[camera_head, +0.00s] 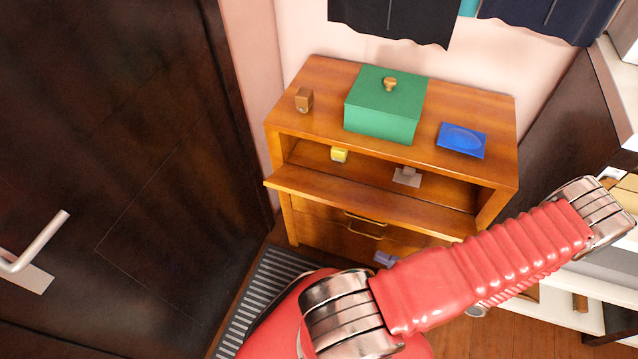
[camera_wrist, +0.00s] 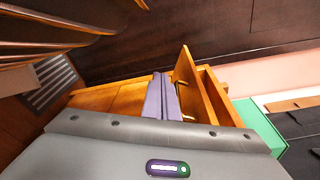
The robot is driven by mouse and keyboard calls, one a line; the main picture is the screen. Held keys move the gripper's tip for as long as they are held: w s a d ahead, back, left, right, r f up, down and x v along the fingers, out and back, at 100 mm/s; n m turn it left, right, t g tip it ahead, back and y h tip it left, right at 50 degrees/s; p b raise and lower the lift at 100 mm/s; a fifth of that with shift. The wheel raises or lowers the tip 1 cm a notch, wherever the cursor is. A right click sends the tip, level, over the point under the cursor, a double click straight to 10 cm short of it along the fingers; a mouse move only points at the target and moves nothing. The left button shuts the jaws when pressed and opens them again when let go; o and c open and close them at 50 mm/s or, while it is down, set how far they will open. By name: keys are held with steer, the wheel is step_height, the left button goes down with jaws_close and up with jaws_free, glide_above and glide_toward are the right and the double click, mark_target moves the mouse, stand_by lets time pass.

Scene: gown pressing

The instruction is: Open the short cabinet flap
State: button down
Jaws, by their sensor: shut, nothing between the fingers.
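The short wooden cabinet (camera_head: 305,75) stands against the pink wall. Its flap (camera_head: 340,198) is swung down and juts out from the front, leaving the upper compartment open. In the wrist view, the flap (camera_wrist: 200,95) stands out from the cabinet at the right of my fingers, with a handle beside them. In the head view, a small lavender part of my gripper (camera_head: 385,258) shows low in front of the cabinet, below the flap; my arm hides the rest. My gripper's fingers (camera_wrist: 158,80) are together and empty in the wrist view. I cannot tell whether they touch the flap.
A green box (camera_head: 385,112), a brown block (camera_head: 304,100) and a blue dish (camera_head: 462,140) sit on the cabinet top. A yellow item (camera_head: 339,155) and a grey item (camera_head: 407,177) are inside the compartment. A dark door (camera_head: 110,130) stands left; shelving (camera_head: 555,305) is right.

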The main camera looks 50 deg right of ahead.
steer(key=w+a+r+n+g, duration=0.2)
steer(key=w+r+n+g, duration=0.1)
steer(key=w+r+g, duration=0.4)
steer(key=w+a+r+n+g, duration=0.1)
steer(key=w+r+n+g, duration=0.2)
steer(key=r, duration=0.5)
steer(key=w+a+r+n+g, duration=0.2)
steer(key=w+r+g, duration=0.3)
steer(key=r+g, duration=0.25)
steer(key=w+a+r+n+t+h, duration=0.2)
steer(key=w+a+r+n+t, duration=0.15)
steer(key=a+r+n, duration=0.45)
steer(key=w+a+r+n+t+h, duration=0.25)
steer(key=w+a+r, duration=0.25)
steer(key=a+r, duration=0.75)
steer(key=d+f+n+y, duration=0.1)
steer(key=d+f+n, duration=0.1)
steer(key=d+f, duration=0.4)
steer(key=w+d+f+n+g+y, duration=0.1)
steer(key=d+f, duration=0.5)
steer(key=d, duration=0.8)
steer(key=w+d+f+n+g+y, duration=0.1)
steer(key=d+f+n+y, duration=0.1)
steer(key=d+f, duration=0.4)
steer(key=d+n, duration=0.1)
steer(key=d, duration=0.3)
